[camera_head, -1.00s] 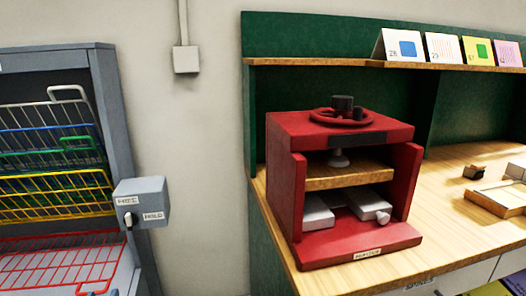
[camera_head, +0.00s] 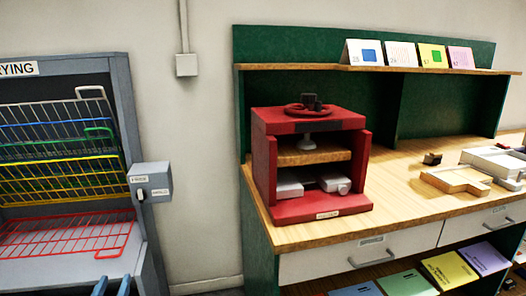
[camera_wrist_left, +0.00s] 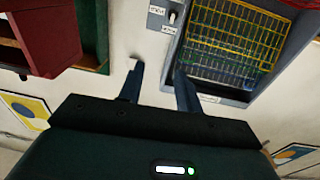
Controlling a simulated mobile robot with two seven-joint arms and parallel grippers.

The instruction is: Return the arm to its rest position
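My left gripper (camera_head: 112,286) shows only as two blue fingertips at the bottom edge of the head view, in front of the drying rack (camera_head: 135,105). In the left wrist view the left gripper (camera_wrist_left: 156,78) has its two fingers apart with nothing between them. It touches nothing that I can see. The rest of the left arm is hidden below the head view. My right gripper and right arm are in neither view.
The red press (camera_head: 309,208) stands on the wooden bench (camera_head: 400,205) at centre. Several cards line the shelf (camera_head: 380,68). A wooden tray (camera_head: 455,182) lies at right. Coloured folders (camera_head: 450,272) lie below the drawers. Bare wall (camera_head: 205,170) separates rack and bench.

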